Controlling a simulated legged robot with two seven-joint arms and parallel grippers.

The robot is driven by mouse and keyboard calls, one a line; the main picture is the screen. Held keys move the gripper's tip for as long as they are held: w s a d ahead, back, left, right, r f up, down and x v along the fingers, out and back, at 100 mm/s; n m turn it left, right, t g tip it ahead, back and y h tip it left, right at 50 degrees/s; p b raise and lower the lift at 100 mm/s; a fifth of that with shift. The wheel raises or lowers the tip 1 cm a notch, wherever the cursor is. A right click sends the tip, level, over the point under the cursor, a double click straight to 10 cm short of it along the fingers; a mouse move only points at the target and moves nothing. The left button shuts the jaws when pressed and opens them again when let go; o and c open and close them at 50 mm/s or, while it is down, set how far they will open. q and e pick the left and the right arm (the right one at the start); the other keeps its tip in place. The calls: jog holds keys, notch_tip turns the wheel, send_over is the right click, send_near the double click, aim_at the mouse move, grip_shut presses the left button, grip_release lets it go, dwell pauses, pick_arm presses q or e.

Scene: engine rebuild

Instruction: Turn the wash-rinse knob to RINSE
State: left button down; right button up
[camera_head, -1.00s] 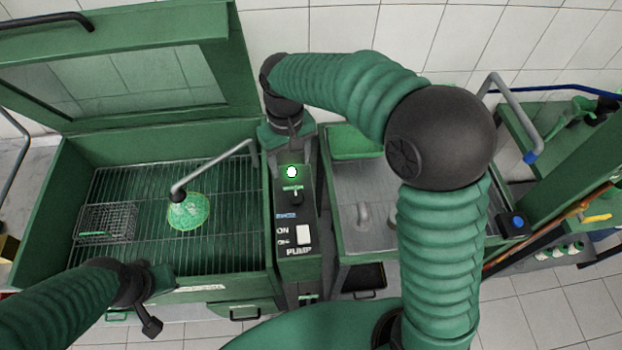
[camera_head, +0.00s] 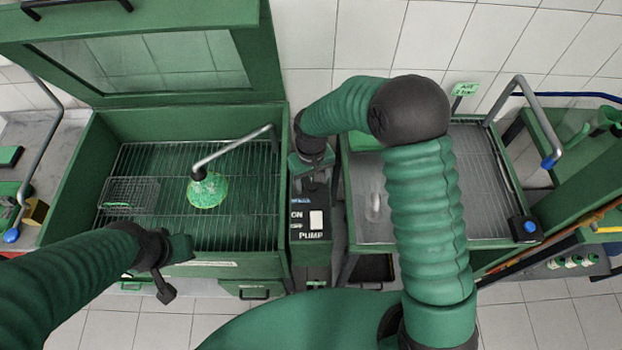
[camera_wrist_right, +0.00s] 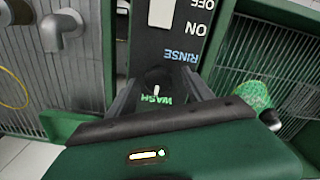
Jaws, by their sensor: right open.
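The wash-rinse knob (camera_wrist_right: 156,90) is small and dark with a pale mark, on the black face of the control panel (camera_wrist_right: 150,52). The green word WASH (camera_wrist_right: 163,100) is beside it, and the blue word RINSE (camera_wrist_right: 181,66) lies further up in the wrist view. My right gripper (camera_wrist_right: 160,88) is open, its two fingers on either side of the knob; I cannot tell if they touch it. In the head view my right gripper (camera_head: 311,172) is over the panel and hides the knob. My left gripper (camera_head: 170,265) is at the washer's front; its jaw opening is unclear.
The white pump switch (camera_head: 316,219) is in front of the knob area. The washer basin (camera_head: 110,250) is at left, with a bent spout (camera_head: 235,148) and a wire basket (camera_head: 130,194). A metal sink (camera_head: 480,185) is at right.

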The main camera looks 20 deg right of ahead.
jog(key=shift+d+f, duration=0.1)
jog(key=shift+d, duration=0.05)
jog(key=shift+w+d+f, duration=0.1)
jog(key=shift+w, duration=0.1)
jog(key=c, duration=0.3)
grip_shut()
jog(key=shift+n, duration=0.4)
jog(key=n+p, duration=0.1)
jog(key=n, duration=0.1)
jog(key=n+p, duration=0.1)
jog(key=n, duration=0.1)
jog(key=shift+r+n, duration=0.2)
jog(key=shift+n, duration=0.1)
jog(key=n+p, duration=0.1)
jog(key=n, duration=0.4)
jog(key=shift+w+p, duration=0.1)
jog(key=shift+p, duration=0.3)
jog(key=n+p, duration=0.2)
jog(key=n, duration=0.3)
jog(key=shift+r+n, duration=0.1)
jog(key=shift+n, duration=0.3)
jog(key=n+p, duration=0.2)
jog(key=n, duration=0.3)
jog(key=shift+n, duration=0.4)
jog(key=shift+w, duration=0.1)
